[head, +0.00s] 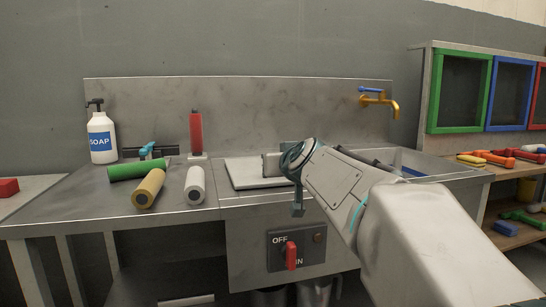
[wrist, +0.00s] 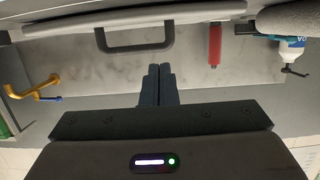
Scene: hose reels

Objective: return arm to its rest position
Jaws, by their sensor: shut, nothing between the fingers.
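My arm (head: 355,195) reaches in from the lower right of the head view, bent over the front of the sink counter. Its outer end stands in front of the grey board with a handle. In the head view my gripper is mostly hidden by the arm's own links, and its fingers cannot be made out. In the wrist view my gripper (wrist: 158,70) shows its two dark fingers side by side, closed together, with nothing held. The board's dark handle (wrist: 140,45) lies beyond the fingertips, and I see no contact.
Green (head: 137,170), yellow (head: 149,188) and white (head: 195,185) rolls lie on the counter's left, near a soap bottle (head: 102,135) and an upright red cylinder (head: 196,132). A brass tap (head: 380,102) is behind the sink. A red switch (head: 291,255) is on the front panel. Colored frames (head: 461,92) stand right.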

